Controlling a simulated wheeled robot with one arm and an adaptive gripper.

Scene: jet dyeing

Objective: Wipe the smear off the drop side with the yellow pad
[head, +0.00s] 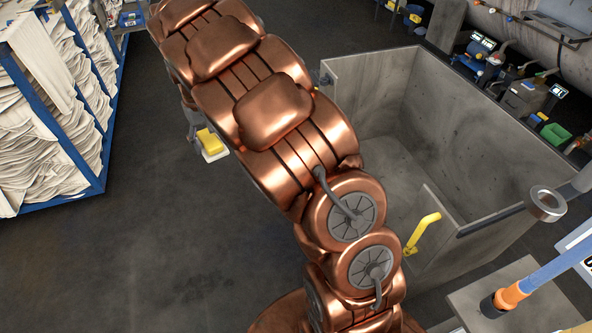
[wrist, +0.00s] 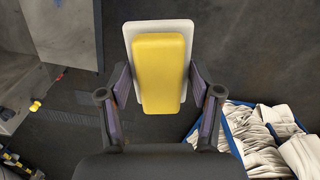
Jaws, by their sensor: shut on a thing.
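The yellow pad (wrist: 160,75) has a pale backing plate and sits between the two fingers of my gripper (wrist: 160,88) in the wrist view. My gripper is shut on it. In the head view the pad (head: 209,141) shows small, left of my copper arm, held clear over the dark floor; most of the gripper is hidden behind the arm there. A grey open-topped box (head: 475,140) stands to the right of the arm, with a yellow handle (head: 421,233) on its near part. My arm covers part of this box. I cannot make out the smear or tell which panel is the drop side.
A blue rack of folded white cloth (head: 60,110) stands at the left; cloth in a blue frame (wrist: 270,140) also shows in the wrist view. Machinery and a green bin (head: 556,134) lie behind the box. Dark floor (head: 150,270) is clear between rack and arm.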

